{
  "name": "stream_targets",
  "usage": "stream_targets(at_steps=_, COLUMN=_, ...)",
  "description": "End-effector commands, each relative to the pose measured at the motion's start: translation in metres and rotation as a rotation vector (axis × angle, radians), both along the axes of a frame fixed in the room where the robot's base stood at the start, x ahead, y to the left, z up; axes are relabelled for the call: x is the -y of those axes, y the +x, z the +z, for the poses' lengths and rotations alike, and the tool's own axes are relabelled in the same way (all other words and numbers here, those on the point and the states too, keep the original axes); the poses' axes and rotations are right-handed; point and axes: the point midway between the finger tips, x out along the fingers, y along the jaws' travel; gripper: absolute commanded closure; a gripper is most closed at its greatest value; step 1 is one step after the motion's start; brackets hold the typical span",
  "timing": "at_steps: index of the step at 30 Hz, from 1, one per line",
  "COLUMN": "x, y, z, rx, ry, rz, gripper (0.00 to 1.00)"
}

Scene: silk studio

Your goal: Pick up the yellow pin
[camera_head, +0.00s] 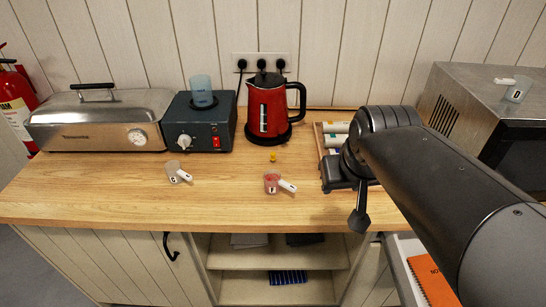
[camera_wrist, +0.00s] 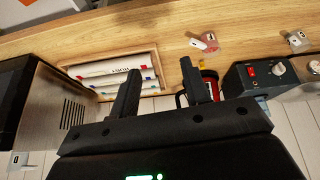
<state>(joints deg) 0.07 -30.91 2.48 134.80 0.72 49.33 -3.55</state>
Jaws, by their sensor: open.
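The yellow pin (camera_head: 273,157) is a small yellow object on the wooden counter (camera_head: 120,195), just in front of the red kettle (camera_head: 268,108). I cannot make it out in the wrist view; a gripper finger may hide it. My gripper (camera_wrist: 160,68) is open, its two dark fingers apart with nothing between them. In the head view my gripper (camera_head: 360,218) is to the right of the pin and closer to the counter's front edge, apart from the pin.
Two small labelled cups, one clear (camera_head: 173,171) and one pinkish (camera_head: 271,183), stand on the counter. A dark device (camera_head: 205,130) and a steel box (camera_head: 95,125) are at the left. A metal appliance (camera_head: 450,95) stands at the right.

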Motion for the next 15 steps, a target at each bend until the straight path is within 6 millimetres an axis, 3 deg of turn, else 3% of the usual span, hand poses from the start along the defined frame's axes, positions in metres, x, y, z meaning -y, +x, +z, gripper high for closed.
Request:
stream_targets(at_steps=7, x=-0.025, y=0.082, z=0.0, rx=-0.031, ry=-0.025, rz=0.105, gripper=0.57)
stream_targets(at_steps=15, x=-0.057, y=0.169, z=-0.023, rx=-0.057, ry=-0.026, rz=0.219, gripper=0.57)
